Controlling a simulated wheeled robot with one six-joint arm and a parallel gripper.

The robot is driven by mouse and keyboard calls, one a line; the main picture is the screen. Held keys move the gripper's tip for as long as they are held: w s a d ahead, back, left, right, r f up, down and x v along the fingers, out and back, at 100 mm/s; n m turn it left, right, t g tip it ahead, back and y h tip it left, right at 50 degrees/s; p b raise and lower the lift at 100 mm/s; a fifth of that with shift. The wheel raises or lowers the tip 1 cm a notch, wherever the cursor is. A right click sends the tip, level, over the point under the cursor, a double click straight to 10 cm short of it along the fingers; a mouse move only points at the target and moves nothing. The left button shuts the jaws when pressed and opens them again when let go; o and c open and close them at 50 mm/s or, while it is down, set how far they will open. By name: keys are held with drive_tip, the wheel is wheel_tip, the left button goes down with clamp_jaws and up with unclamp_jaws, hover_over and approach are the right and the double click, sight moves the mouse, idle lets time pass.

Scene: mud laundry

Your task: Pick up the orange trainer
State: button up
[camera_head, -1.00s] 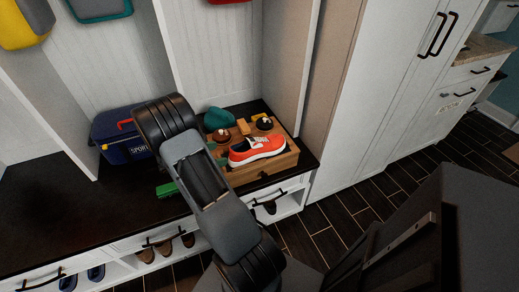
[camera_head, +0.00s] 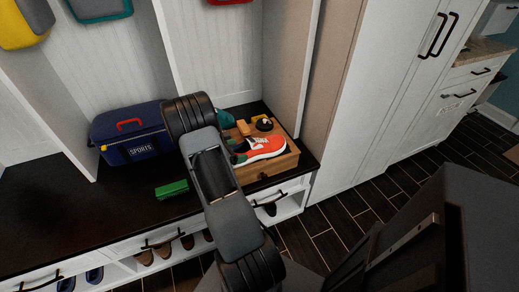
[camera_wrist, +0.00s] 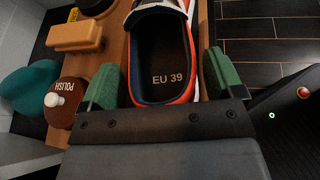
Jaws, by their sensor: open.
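The orange trainer (camera_head: 262,147) has a white sole and lies on a wooden box (camera_head: 279,168) on the dark bench top. My gripper (camera_wrist: 163,85) is open, with one green-padded finger on each side of the trainer's heel. The fingers look apart from or only close to the shoe's sides; contact cannot be told. In the head view my arm hides the left part of the box and most of the gripper.
A blue sports bag (camera_head: 130,135) and a green block (camera_head: 171,189) stand left.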

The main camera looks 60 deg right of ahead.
drive_tip(key=shift+c, duration=0.2)
drive_tip(key=c, duration=0.9)
drive_tip(key=shift+c, duration=0.4)
drive_tip(key=shift+r, duration=0.15)
